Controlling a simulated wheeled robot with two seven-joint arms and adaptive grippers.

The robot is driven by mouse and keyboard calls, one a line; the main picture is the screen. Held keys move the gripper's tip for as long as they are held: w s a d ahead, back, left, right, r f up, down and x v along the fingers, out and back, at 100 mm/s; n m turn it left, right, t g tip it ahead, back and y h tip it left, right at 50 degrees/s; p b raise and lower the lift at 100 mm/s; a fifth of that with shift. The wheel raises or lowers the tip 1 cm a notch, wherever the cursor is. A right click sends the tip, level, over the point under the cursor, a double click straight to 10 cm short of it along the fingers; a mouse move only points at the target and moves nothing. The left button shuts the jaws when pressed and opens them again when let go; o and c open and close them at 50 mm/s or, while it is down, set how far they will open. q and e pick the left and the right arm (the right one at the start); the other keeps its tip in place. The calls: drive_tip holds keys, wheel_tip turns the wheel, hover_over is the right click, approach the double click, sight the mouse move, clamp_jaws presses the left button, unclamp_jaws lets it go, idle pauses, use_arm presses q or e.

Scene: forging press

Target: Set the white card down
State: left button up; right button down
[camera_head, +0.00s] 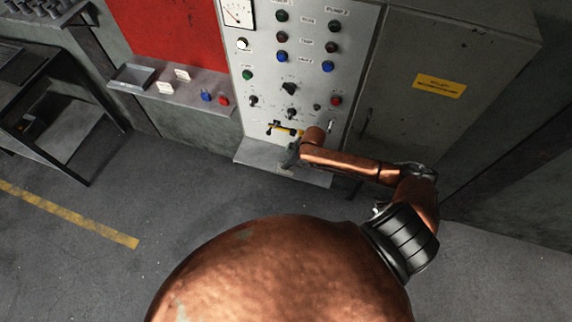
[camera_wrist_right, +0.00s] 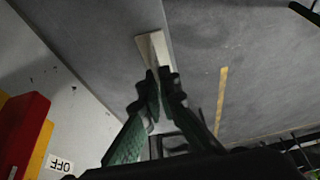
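My right gripper (camera_head: 290,156) is in front of the lower part of the control panel, just above its projecting ledge (camera_head: 255,156). In the right wrist view its dark green fingers (camera_wrist_right: 166,82) are close together. A pale, flat white card (camera_wrist_right: 153,48) sticks out beyond the fingertips and appears pinched between them. In the head view I cannot make out this card. My left gripper is not in view.
The shelf (camera_head: 215,112) also bears a grey tray (camera_head: 133,76), a blue piece (camera_head: 207,97) and a red piece (camera_head: 224,101). A yellow handle (camera_head: 285,129) is on the panel close to my right gripper. A grey cabinet (camera_head: 425,120) stands right.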

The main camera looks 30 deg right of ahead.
drive_tip(key=c, duration=2.2)
unclamp_jaws()
drive_tip(key=shift+o, duration=0.2)
drive_tip(key=v, duration=1.2)
